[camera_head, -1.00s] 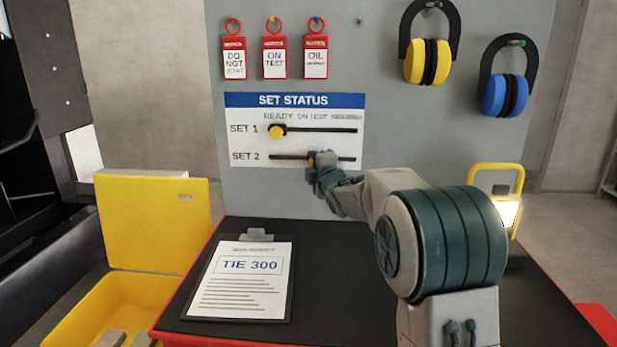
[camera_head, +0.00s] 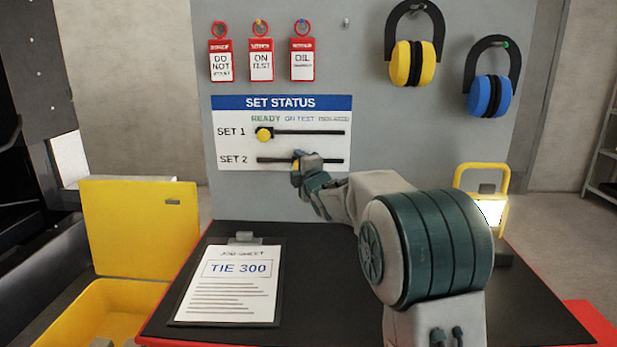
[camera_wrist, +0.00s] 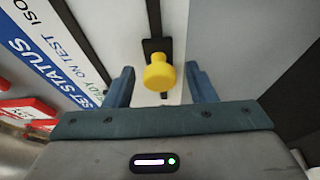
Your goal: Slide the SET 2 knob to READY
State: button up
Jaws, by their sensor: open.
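The SET 2 knob is yellow and sits on the lower slot (camera_head: 335,160) of the SET STATUS board (camera_head: 233,146). In the head view it is mostly hidden by my gripper (camera_head: 298,165), roughly below the ON TEST label. In the wrist view the yellow knob (camera_wrist: 159,72) stands on its dark slider plate, between the two blue fingers of my gripper (camera_wrist: 160,88). There are gaps between the knob and both fingers. The gripper is open around the knob. The READY label (camera_head: 265,119) is at the left end of the slots.
The SET 1 knob (camera_head: 264,134) is at the left, below READY, just above the SET 2 slot. Red tags (camera_head: 261,62) and ear defenders (camera_head: 412,62) hang above. A clipboard (camera_head: 180,315), a lamp (camera_head: 489,211) and a yellow box (camera_head: 137,230) are lower down.

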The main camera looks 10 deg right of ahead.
jog(key=b+v, duration=0.1)
jog(key=v, duration=1.2)
jog(key=shift+d, duration=0.1)
